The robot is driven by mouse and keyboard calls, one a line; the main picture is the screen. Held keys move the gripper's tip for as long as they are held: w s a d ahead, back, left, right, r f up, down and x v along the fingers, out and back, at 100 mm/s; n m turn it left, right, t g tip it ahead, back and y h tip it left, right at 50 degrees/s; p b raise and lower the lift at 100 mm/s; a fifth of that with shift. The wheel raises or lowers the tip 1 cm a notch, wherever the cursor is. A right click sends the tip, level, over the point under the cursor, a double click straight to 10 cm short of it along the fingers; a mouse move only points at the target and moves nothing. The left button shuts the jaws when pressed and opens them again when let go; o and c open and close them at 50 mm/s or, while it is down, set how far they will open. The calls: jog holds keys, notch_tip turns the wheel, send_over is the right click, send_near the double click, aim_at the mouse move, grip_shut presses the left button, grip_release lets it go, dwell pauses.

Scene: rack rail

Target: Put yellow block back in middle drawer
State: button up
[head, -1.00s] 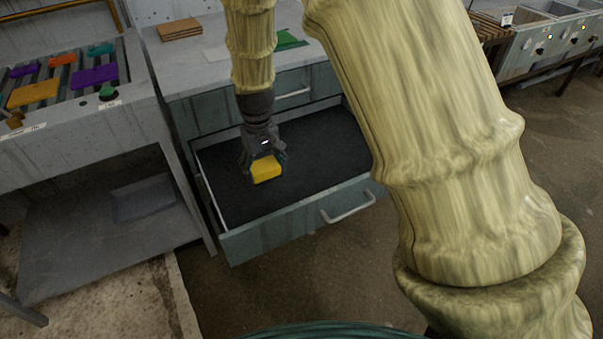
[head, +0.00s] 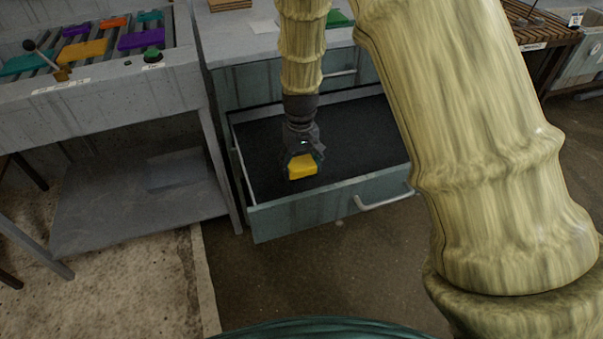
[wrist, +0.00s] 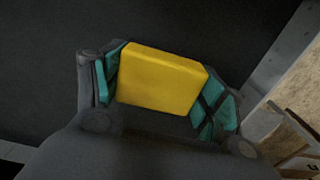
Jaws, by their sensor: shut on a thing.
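The yellow block (head: 302,167) is between the fingers of my gripper (head: 302,158), which is shut on it. In the wrist view the block (wrist: 160,78) sits between the teal finger pads of my gripper (wrist: 165,88). The open drawer (head: 300,214) is pulled out below a closed drawer front and has a dark, empty-looking floor. My gripper and the block are over the drawer's left part, inside its outline as seen from the head. I cannot tell how high the block is above the floor.
A roller rack (head: 95,85) on the left holds purple, orange and teal blocks, with a lever at its front. A green piece (head: 340,18) lies on the cabinet top. A low shelf (head: 140,205) stands left of the drawer. The drawer's right part is clear.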

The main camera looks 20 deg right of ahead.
aim_at(301, 173)
jog(key=shift+f, duration=1.65)
jog(key=shift+f, duration=0.1)
jog(key=o, duration=1)
notch_tip(301, 173, up, 12)
jog(key=shift+r+p, duration=0.15)
jog(key=shift+p, duration=0.65)
